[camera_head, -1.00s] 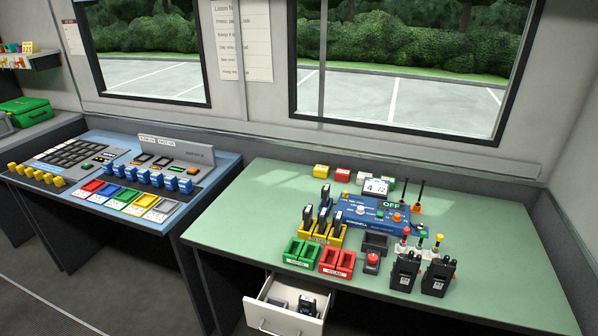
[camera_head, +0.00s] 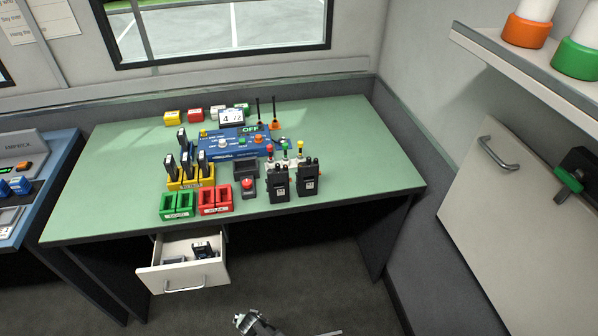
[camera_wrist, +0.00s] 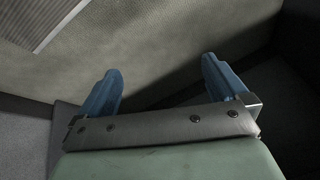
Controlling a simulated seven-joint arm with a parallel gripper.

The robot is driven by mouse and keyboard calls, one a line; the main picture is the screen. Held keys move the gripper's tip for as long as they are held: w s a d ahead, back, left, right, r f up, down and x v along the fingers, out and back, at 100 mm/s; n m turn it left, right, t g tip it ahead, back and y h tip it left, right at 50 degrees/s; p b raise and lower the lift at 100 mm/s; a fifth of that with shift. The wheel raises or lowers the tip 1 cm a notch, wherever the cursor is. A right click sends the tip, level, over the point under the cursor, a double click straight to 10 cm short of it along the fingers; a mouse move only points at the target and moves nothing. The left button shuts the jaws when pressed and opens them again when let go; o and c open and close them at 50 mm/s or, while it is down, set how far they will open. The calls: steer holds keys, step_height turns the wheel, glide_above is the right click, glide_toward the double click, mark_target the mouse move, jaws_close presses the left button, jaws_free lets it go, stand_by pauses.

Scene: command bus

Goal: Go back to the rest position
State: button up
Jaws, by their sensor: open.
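My gripper (camera_wrist: 162,82) shows in the wrist view with its two blue fingers spread apart. Nothing is between them. Beyond the fingers are a plain beige surface and dark shadow. In the head view a small grey metallic part of my arm (camera_head: 258,324) shows at the bottom edge, in front of the green table (camera_head: 350,150) and below its top. The fingers cannot be made out there.
An open white drawer (camera_head: 158,280) juts out under the table's front left, with dark items inside. Radios (camera_head: 278,182), a blue device (camera_head: 235,142) and coloured trays (camera_head: 178,204) stand on the table. A wall cabinet (camera_head: 510,220) and shelf (camera_head: 510,60) are at right. The floor ahead is clear.

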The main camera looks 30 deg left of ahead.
steer(key=w+d+m+g+h, duration=0.15)
steer(key=w+d, duration=0.35)
steer(key=d, duration=0.5)
steer(key=w+d+h, duration=0.2)
steer(key=w+d, duration=0.2)
steer(key=d, duration=0.7)
steer(key=w+d+m+g+h, duration=0.15)
steer(key=w+d, duration=0.35)
steer(key=d, duration=0.5)
steer(key=s+d+r+g+h, duration=0.1)
steer(key=s+d, duration=0.1)
steer(key=d, duration=0.6)
steer(key=s+d+r+g, duration=0.2)
steer(key=d, duration=0.6)
steer(key=s+d+r+m+g+y, duration=0.1)
steer(key=s+d+r+m+g, duration=0.1)
steer(key=s+d, duration=0.6)
step_height(320, 180, up, 2)
steer(key=shift+s+d+r+g+y, duration=0.15)
steer(key=shift+s+d+g+y, duration=0.2)
steer(key=shift+d+g, duration=0.55)
steer(key=shift+d, duration=0.1)
steer(key=shift+c, duration=0.2)
